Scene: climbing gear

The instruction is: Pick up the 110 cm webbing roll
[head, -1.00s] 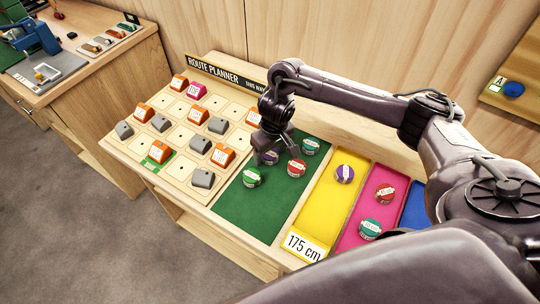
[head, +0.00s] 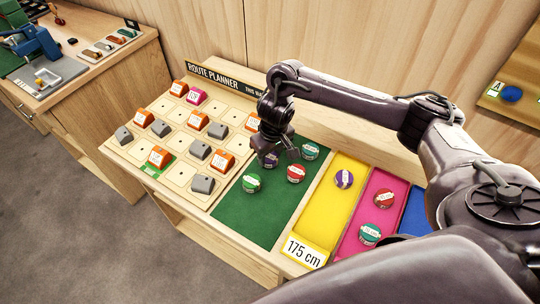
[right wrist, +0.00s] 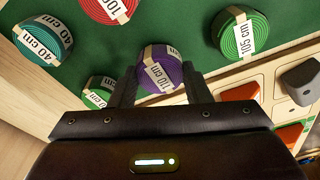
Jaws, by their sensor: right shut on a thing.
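The 110 cm webbing roll is a purple roll (right wrist: 163,72) with a white label, on the green section of the tray. In the head view this purple roll (head: 272,160) is partly covered by my right gripper (head: 277,154). In the right wrist view my right gripper (right wrist: 160,88) has one finger on each side of it and is shut on it. The roll appears to be still at the level of the green surface; I cannot tell any gap beneath it. My left gripper is not in view.
Close around are a green roll (head: 251,183), a red roll (head: 296,173) and a teal roll (head: 310,151). Yellow (head: 318,215) and magenta (head: 350,245) sections lie to the right. A route planner board (head: 167,183) with grey and orange blocks is at left.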

